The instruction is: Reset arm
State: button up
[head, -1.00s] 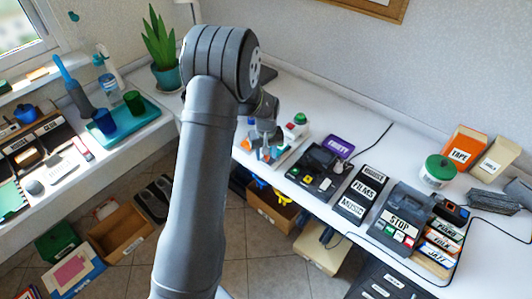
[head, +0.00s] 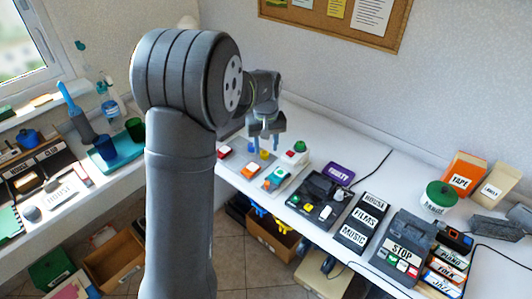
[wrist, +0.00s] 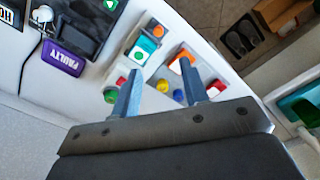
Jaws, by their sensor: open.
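My gripper (head: 264,142) hangs in the air above the back counter, over a light panel with coloured buttons (head: 272,184). In the wrist view my gripper's two fingers (wrist: 163,88) are spread apart with nothing between them. The fingers appear apart from the panel.
Right of the panel stand a black player (head: 318,192), a purple FAULTY box (head: 341,172), a labelled shelf rack (head: 360,222), a STOP machine (head: 403,246) and a green-lidded tub (head: 438,198). A teal tray (head: 126,157) with cups lies left. Open boxes (head: 115,263) stand on the floor.

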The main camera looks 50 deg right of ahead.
aim_at(267, 184)
dwell(0.4)
notch_tip(267, 184, down, 17)
jog(key=shift+f, duration=0.15)
jog(key=shift+d, duration=0.1)
dwell(0.6)
